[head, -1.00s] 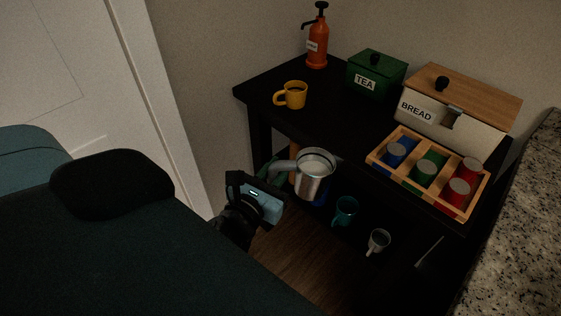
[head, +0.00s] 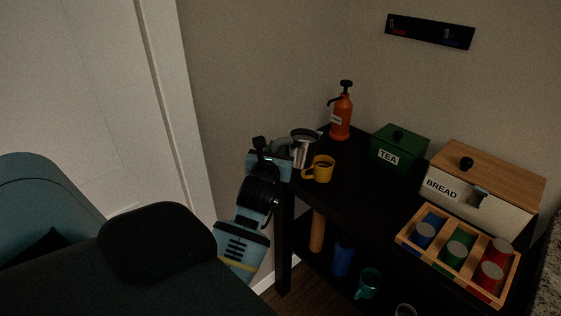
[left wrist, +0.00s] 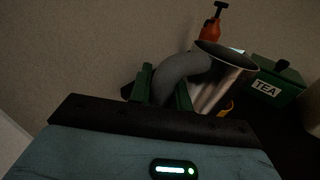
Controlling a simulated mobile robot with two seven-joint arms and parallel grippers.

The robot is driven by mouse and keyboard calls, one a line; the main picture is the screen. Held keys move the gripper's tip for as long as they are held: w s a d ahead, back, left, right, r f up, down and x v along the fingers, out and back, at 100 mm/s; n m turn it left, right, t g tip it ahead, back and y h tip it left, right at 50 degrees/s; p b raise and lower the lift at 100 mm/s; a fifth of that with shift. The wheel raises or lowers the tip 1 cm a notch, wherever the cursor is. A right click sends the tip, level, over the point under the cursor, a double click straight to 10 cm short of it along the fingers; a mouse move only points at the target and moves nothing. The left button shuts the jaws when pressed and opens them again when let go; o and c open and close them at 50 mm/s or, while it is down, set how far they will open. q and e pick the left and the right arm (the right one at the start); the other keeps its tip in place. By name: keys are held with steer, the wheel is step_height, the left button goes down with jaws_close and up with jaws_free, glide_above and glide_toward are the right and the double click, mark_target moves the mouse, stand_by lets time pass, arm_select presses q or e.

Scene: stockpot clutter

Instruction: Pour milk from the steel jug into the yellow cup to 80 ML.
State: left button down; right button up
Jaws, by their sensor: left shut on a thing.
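The steel jug (head: 302,152) is held in the air at the left end of the black cart, just behind and left of the yellow cup (head: 319,169). It looks roughly upright in the head view. My left gripper (head: 276,155) is shut on its grey handle (left wrist: 178,76); the jug's body also shows in the left wrist view (left wrist: 218,82). The yellow cup stands on the cart top, its handle to the left; only a sliver shows in the left wrist view (left wrist: 227,107), behind the jug. Its inside looks dark and I cannot read a level. My right gripper is not in view.
An orange pump bottle (head: 341,115) stands behind the cup. A green TEA box (head: 399,148), a BREAD box (head: 480,190) and a wooden tray (head: 400,239) of coloured cans are to the right. A teal mug (head: 368,284) is on the lower shelf.

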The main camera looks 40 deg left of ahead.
arm_select(q)
steer(key=shift+r, duration=0.2)
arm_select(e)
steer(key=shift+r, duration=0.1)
arm_select(q)
steer(key=shift+s+a+r+m+g+p, duration=0.1)
steer(key=shift+r+m+g+p, duration=0.3)
steer(key=shift+r+m+p, duration=0.15)
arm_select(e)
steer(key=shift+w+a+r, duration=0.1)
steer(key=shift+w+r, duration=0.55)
arm_select(q)
steer(key=shift+r, duration=0.15)
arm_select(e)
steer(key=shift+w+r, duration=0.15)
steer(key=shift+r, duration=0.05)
arm_select(q)
steer(key=shift+r+m+g+p, duration=0.4)
steer(key=shift+m+p, duration=0.05)
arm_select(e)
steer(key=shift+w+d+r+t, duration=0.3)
arm_select(q)
steer(key=shift+r, duration=0.1)
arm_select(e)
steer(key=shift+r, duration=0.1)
